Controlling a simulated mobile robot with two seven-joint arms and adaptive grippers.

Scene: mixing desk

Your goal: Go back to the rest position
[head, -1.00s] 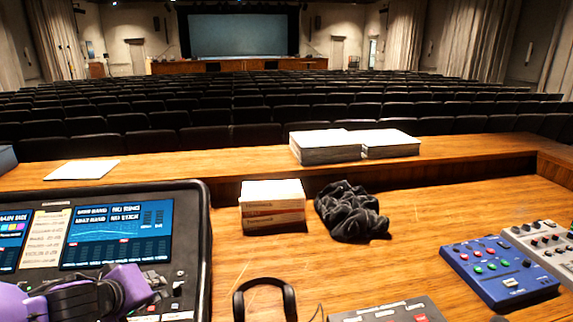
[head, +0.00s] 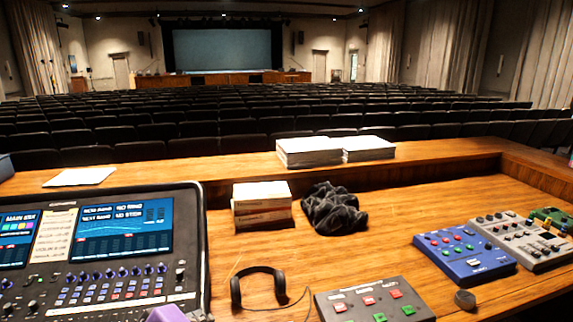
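Neither gripper shows in the head view. Only a small purple piece (head: 167,314), which looks like part of my arm, shows at the bottom edge in front of the mixing console. Whether anything is held cannot be seen.
The mixing console (head: 190,262) fills the lower left. Headphones (head: 258,271), a grey button box (head: 372,303), a blue pedal (head: 464,257), a grey pedal (head: 520,240), small boxes (head: 262,205) and a dark crumpled cloth (head: 334,209) lie on the wooden desk (head: 420,205). Paper stacks (head: 308,152) sit on the raised ledge.

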